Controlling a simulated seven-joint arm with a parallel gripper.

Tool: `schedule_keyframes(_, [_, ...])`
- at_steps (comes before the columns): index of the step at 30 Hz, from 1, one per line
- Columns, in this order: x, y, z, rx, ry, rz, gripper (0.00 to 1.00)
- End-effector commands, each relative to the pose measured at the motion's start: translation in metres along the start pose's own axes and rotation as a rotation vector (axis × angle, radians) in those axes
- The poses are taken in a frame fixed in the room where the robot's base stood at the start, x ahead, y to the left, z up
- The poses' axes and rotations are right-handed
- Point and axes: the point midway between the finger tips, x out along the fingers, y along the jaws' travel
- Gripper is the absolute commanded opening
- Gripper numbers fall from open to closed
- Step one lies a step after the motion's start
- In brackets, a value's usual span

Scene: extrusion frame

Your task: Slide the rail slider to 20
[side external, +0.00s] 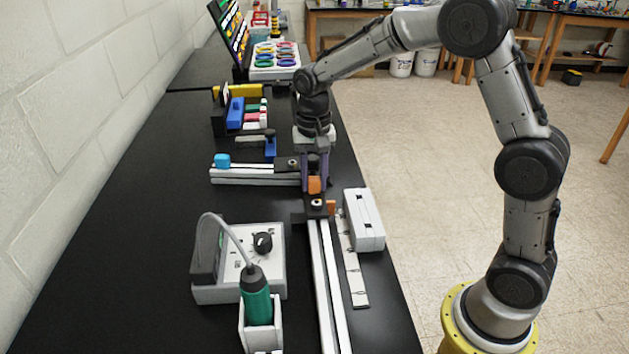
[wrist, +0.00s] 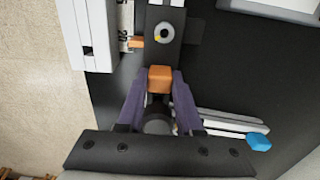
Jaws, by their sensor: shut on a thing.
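The rail slider is a dark carriage (side external: 317,211) on a long pale rail (side external: 328,290) and sits at the rail's far end. It bears an orange block (side external: 314,187), which also shows in the wrist view (wrist: 160,78). My gripper (side external: 315,178) points down with its purple fingers shut on this orange block; in the wrist view the fingers (wrist: 159,90) lie either side of it. An orange pointer (side external: 331,207) sticks out beside the slider toward a pale scale strip (side external: 356,270). The pointer also shows in the wrist view (wrist: 136,42).
A white box (side external: 364,219) stands right of the scale. A cross rail with a blue block (side external: 222,160) lies to the left. A white device with a black knob (side external: 262,242) and a green-handled tool (side external: 256,297) in a holder stand left of the rail.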

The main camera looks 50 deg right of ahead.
Motion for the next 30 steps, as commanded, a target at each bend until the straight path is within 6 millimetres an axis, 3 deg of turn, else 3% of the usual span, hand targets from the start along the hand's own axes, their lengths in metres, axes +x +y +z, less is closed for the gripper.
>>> schedule_keyframes(1, [-0.002,0.0,-0.006,0.0,0.018,-0.006,0.36])
schedule_keyframes(6, [-0.001,0.0,-0.005,0.0,0.015,-0.005,0.65])
schedule_keyframes(15, [-0.002,0.0,-0.003,0.0,0.011,-0.003,0.65])
schedule_keyframes(19, [-0.011,-0.001,-0.004,0.0,0.013,-0.005,0.65])
schedule_keyframes(30, [-0.085,-0.001,-0.004,0.0,0.016,-0.008,0.65])
